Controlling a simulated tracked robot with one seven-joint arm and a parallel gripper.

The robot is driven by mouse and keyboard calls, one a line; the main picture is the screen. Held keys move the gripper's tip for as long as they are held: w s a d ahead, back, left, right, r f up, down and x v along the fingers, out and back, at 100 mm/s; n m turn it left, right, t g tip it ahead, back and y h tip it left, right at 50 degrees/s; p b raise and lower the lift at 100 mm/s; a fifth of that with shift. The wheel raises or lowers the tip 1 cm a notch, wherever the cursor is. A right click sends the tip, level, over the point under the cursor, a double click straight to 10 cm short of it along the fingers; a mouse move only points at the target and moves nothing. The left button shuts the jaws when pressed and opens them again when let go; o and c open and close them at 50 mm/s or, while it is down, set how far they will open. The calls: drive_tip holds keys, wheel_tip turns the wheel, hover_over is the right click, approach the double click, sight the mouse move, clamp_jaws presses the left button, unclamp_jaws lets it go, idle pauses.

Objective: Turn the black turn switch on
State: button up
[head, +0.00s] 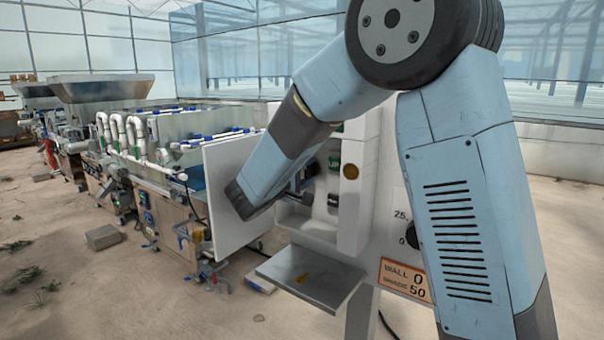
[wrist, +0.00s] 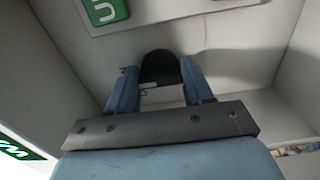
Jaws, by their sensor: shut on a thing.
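The black turn switch (wrist: 160,67) is a dark rounded knob on the pale grey panel inside a recess, in the wrist view. My gripper (wrist: 157,76) has its two blue fingers on either side of the switch and is shut on it. The lower part of the switch sits between the fingers; its pointer or mark cannot be made out. In the head view my forearm hides most of the gripper and of the recess.
Pale recess walls stand close around my gripper. A green label (wrist: 103,10) is above it. A grey shelf (head: 308,276) juts out below the white cabinet. Another black knob (head: 412,236) with a number scale is at right. A white panel (head: 222,190) stands left.

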drive_tip(key=shift+d+f, duration=0.15)
drive_tip(key=o, duration=1)
drive_tip(key=shift+o, duration=0.2)
drive_tip(key=shift+s+a, duration=0.4)
drive_tip(key=shift+a, duration=0.05)
drive_tip(key=v, duration=1.2)
drive_tip(key=shift+s+a, duration=0.2)
